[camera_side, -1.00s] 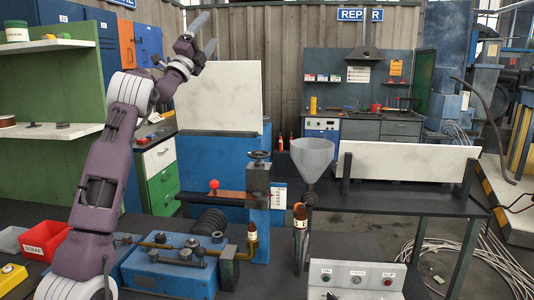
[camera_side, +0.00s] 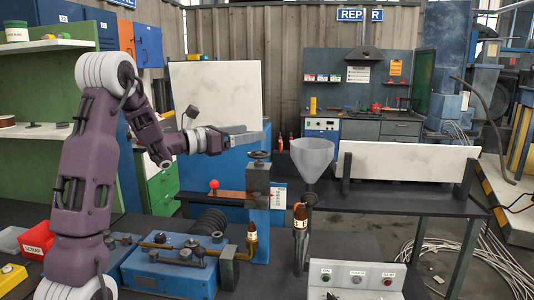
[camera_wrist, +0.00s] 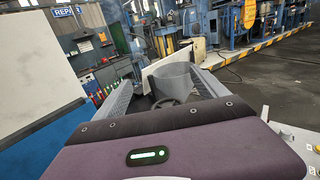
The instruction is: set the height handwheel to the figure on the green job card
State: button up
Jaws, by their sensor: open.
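In the wrist view the handwheel (camera_wrist: 168,103) shows between my fingers, partly hidden by my gripper's body. My gripper (camera_side: 252,136) is open and empty, held level and pointing right, just above the handwheel in the side view. I see no contact with the wheel. In the wrist view the two fingers (camera_wrist: 162,92) stand wide apart. I cannot pick out a green job card; a pale sheet (camera_side: 279,196) with unreadable print is beside the post. No setting figure is legible.
A grey funnel (camera_side: 313,157) stands just right of the handwheel. A red-knobbed lever (camera_side: 214,185) juts left below my gripper. A tall pale panel (camera_side: 216,95) stands behind my wrist. A blue machine base (camera_side: 172,272) and a button box (camera_side: 356,277) are in front.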

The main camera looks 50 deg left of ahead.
send_near(268, 152)
jog(key=w, duration=0.3)
jog(key=shift+w+a+f, duration=0.15)
jog(key=shift+w, duration=0.1)
jog(key=w, duration=0.6)
jog(key=shift+w, duration=0.25)
jog(key=c, duration=1.4)
jog(key=shift+o, duration=0.2)
jog(key=shift+d+m+h, duration=0.3)
jog(key=shift+m+h, duration=0.2)
jog(key=shift+h, duration=0.3)
jog(key=o, duration=1.4)
jog(key=shift+c, duration=0.2)
